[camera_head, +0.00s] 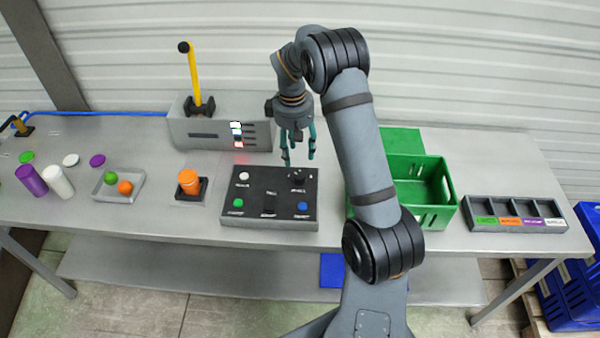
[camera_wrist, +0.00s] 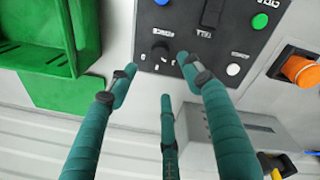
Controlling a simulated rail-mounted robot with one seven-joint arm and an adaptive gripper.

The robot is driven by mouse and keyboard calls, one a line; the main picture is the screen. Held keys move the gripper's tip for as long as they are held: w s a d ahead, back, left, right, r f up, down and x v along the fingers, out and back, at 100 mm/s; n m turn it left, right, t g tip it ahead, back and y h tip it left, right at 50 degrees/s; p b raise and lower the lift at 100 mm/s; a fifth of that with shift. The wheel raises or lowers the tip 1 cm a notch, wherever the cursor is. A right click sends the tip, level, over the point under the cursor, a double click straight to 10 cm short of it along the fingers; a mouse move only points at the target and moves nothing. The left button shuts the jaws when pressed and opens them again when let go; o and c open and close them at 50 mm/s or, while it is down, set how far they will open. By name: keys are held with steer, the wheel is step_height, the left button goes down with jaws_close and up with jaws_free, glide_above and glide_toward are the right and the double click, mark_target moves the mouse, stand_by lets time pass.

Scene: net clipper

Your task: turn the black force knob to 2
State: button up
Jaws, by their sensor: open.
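The black force knob (camera_head: 298,175) sits at the back right of the dark control panel (camera_head: 262,205). In the wrist view the knob (camera_wrist: 160,50) shows with small white marks around it, too small to read which one it points at. My gripper (camera_head: 298,157) hangs fingers down above the panel's back right part. Its teal fingers are spread and hold nothing. In the wrist view the fingertips of my gripper (camera_wrist: 157,74) lie around and beside the knob, apparently apart from it. The height of the gap is hard to tell.
The panel also has a white button (camera_head: 244,176), a green button (camera_head: 238,202), a blue button (camera_head: 303,206) and a black slider (camera_head: 269,205). A grey machine (camera_head: 200,130) with a yellow lever stands behind.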

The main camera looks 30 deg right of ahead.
mark_target(299, 175)
steer(key=shift+n, duration=0.3)
steer(key=f, duration=0.3)
steer(key=f+p, duration=0.1)
steer(key=f, duration=0.3)
steer(key=f+p, duration=0.1)
steer(key=f, duration=0.2)
steer(key=shift+w+d+f, duration=0.15)
steer(key=shift+d+f, duration=0.05)
steer(key=shift+d, duration=0.2)
steer(key=shift+c, duration=0.4)
steer(key=c, duration=1.1)
